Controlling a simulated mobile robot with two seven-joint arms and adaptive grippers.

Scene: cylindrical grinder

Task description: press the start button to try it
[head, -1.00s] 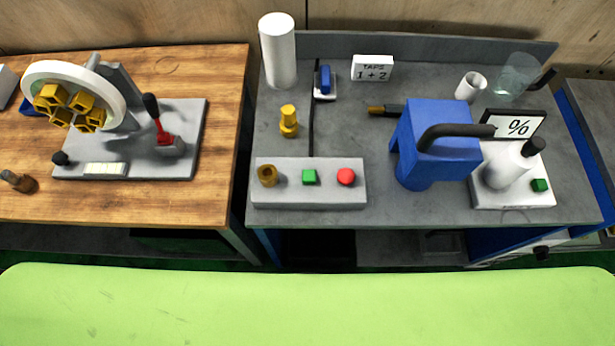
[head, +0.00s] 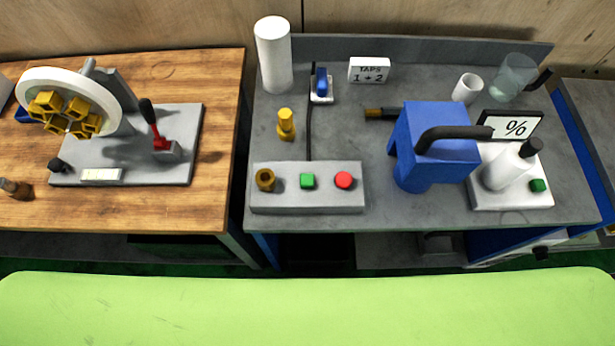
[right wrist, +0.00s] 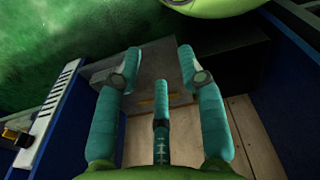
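A grey control box (head: 307,202) sits at the front left of the grey bench. Another green button (head: 538,185) is on the white base at the right. No label tells which one is start. My right gripper (right wrist: 158,70) shows in the right wrist view with its teal fingers spread apart and nothing between them. It is away from the buttons, over a grey surface and wooden boards. My left gripper is in neither view.
A blue jug-like housing (head: 435,145) with a black handle stands right of the control box. A brass piece (head: 286,124), a white cylinder (head: 273,55) and a blue switch (head: 321,83) stand behind the box. A wooden table (head: 120,213) is at the left.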

